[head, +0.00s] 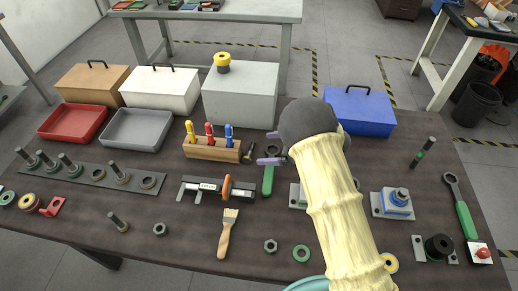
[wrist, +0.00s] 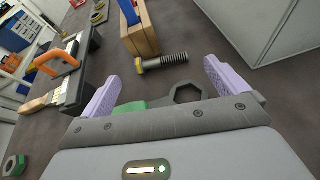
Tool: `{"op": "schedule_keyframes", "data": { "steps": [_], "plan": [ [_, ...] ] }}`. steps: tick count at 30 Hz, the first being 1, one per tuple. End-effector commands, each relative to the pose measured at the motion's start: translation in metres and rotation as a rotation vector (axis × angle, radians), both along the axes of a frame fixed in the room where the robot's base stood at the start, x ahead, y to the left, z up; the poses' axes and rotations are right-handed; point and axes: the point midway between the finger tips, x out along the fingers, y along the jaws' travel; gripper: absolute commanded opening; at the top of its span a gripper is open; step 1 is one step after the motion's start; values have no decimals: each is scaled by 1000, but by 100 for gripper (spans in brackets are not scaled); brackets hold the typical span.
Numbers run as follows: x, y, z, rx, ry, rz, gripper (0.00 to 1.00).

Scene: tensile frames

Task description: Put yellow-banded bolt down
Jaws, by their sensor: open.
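A dark bolt with a yellow band by its head (wrist: 165,62) lies on its side on the dark table, beside the wooden screwdriver block. It also shows in the head view (head: 248,152), just left of my gripper. My gripper (head: 270,148) is open, with its lilac fingers apart and nothing held between them. In the wrist view my gripper (wrist: 162,64) has the bolt in line with the gap between its fingertips.
A green-handled wrench (head: 268,180) lies under my gripper. The screwdriver block (head: 212,149), calipers (head: 216,190) and a grey box (head: 240,95) are close by. A strip with upright bolts and rings (head: 90,175) lies at the left. Bare table shows around the brush (head: 228,230).

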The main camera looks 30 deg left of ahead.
Motion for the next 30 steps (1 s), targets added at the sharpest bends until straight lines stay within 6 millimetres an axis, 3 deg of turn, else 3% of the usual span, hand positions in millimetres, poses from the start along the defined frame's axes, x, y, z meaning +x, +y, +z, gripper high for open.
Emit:
{"op": "schedule_keyframes", "data": {
  "steps": [6, 12, 30],
  "plan": [
    [10, -41, 16, 0, -2, -5, 98],
    [13, -62, 25, -1, 0, 0, 98],
    [14, -64, 26, -1, 0, 0, 98]
  ]
}}
